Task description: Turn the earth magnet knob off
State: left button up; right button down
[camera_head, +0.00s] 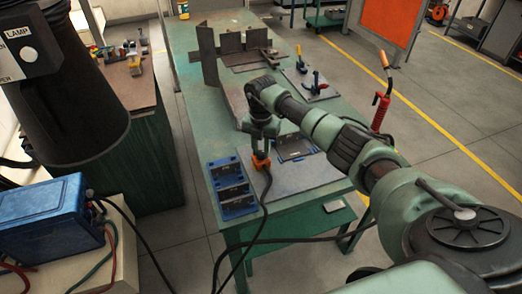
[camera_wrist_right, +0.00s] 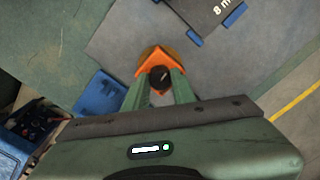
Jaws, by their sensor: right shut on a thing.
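The orange earth magnet (camera_head: 261,163) sits on a grey metal plate (camera_head: 305,180) on the green table, with a dark cable running from it toward the table's front edge. In the right wrist view the magnet (camera_wrist_right: 148,60) shows a black knob (camera_wrist_right: 160,77) with a light mark on its top. My right gripper (camera_head: 263,147) is directly above the magnet, pointing down. In the wrist view my right gripper (camera_wrist_right: 160,88) has its two green fingers on either side of the knob, shut on it. My left gripper is not in view.
Blue trays (camera_head: 228,183) stand left of the magnet. A dark plate with blue corners (camera_head: 294,148) lies just right of it. Clamps (camera_head: 317,84) and steel pieces are farther back. A large black cylinder (camera_head: 75,95) hangs at upper left. The cable hangs over the table's front edge.

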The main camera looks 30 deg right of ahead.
jog(key=n+b, duration=0.2)
jog(key=n, duration=0.2)
jog(key=n+b, duration=0.2)
jog(key=n, duration=0.2)
jog(key=shift+n, duration=0.4)
jog(key=n+b, duration=0.1)
jog(key=n, duration=0.3)
jog(key=shift+n+b, duration=0.3)
jog(key=shift+b, duration=0.05)
jog(key=shift+n+b, duration=0.45)
jog(key=shift+n, duration=1.15)
jog(key=c, duration=1.1)
grip_release()
jog(key=shift+c, duration=0.2)
